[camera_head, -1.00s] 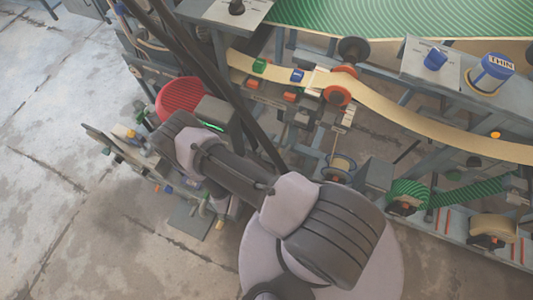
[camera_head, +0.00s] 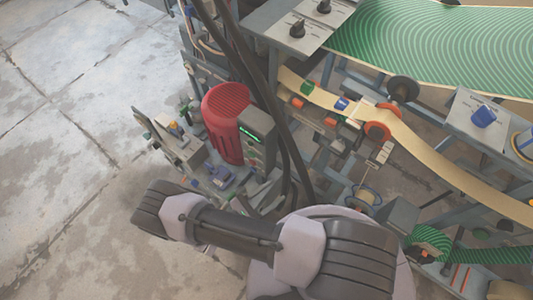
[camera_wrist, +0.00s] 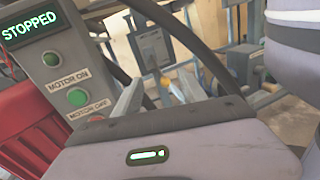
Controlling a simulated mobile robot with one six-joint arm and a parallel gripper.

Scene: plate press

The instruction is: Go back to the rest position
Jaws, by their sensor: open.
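My gripper (camera_wrist: 165,92) shows in the wrist view with its fingers apart and nothing visible between them. Its dark-edged body with a lit green indicator fills the bottom of that view. In the head view my arm lies across the lower middle, and I cannot make out the fingers there. A grey control box (camera_wrist: 58,75) stands left of the gripper in the wrist view. The box also shows in the head view (camera_head: 257,140), beside the red motor (camera_head: 222,125).
The press frame with a green patterned sheet (camera_head: 440,45) and a tan web (camera_head: 455,165) fills the right. Dark cables (camera_head: 262,85) run down past the control box. A small bench of parts (camera_head: 170,140) stands left of the motor. Bare concrete floor (camera_head: 70,110) is clear at far left.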

